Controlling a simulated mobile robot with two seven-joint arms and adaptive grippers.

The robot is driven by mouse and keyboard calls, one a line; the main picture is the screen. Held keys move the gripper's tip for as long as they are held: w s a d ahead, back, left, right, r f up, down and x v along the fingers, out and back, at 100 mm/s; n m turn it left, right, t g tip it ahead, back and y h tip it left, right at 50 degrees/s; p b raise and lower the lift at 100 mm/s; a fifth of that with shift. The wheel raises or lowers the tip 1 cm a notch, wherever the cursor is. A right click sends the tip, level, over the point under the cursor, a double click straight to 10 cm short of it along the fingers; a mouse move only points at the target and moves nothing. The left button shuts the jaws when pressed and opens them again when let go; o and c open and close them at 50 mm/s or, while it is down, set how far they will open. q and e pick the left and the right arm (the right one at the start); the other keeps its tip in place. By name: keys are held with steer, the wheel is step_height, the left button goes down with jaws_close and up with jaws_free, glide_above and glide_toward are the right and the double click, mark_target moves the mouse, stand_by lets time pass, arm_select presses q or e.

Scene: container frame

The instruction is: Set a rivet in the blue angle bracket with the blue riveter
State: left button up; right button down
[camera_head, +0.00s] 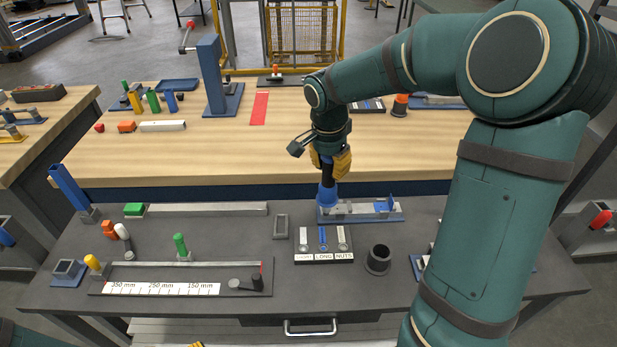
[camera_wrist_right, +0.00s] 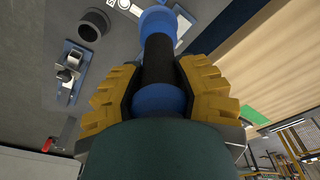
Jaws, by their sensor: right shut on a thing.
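My right gripper (camera_head: 330,163) is shut around the blue riveter (camera_head: 327,194), which also shows between its yellow fingers (camera_wrist_right: 160,85) in the wrist view (camera_wrist_right: 158,50). The riveter has a black middle and blue ends and points down, nearly upright. Its lower end is over the left end of a fixture with a blue base (camera_head: 375,217). A blue angle bracket (camera_head: 391,203) appears to stand at the fixture's right end. The riveter hides the fixture's left end, so I cannot tell contact or see a rivet. A yellow sliver at the bottom edge may be my left gripper (camera_head: 196,344).
A tray labelled with LONG and NUTS (camera_head: 323,258) lies in front of the fixture, with a dark round cup (camera_head: 378,260) to its right. A ruler jig (camera_head: 180,278) fills the left front. The wooden bench (camera_head: 220,160) lies behind. My right arm hides the right side.

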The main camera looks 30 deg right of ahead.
arm_select(q)
step_height(320, 180, up, 4)
steer(key=w+p, duration=0.1)
steer(key=p, duration=0.2)
arm_select(e)
steer(key=s+d+r, duration=0.1)
steer(key=s+d, duration=0.2)
steer(key=d, duration=1.5)
arm_select(q)
steer(key=shift+s+f+b, duration=0.2)
steer(key=shift+f+b, duration=2.15)
steer(key=shift+f, duration=0.25)
arm_select(e)
step_height(320, 180, down, 6)
steer(key=shift+d+f, duration=0.15)
steer(key=shift+f, duration=0.05)
steer(key=shift+w, duration=0.1)
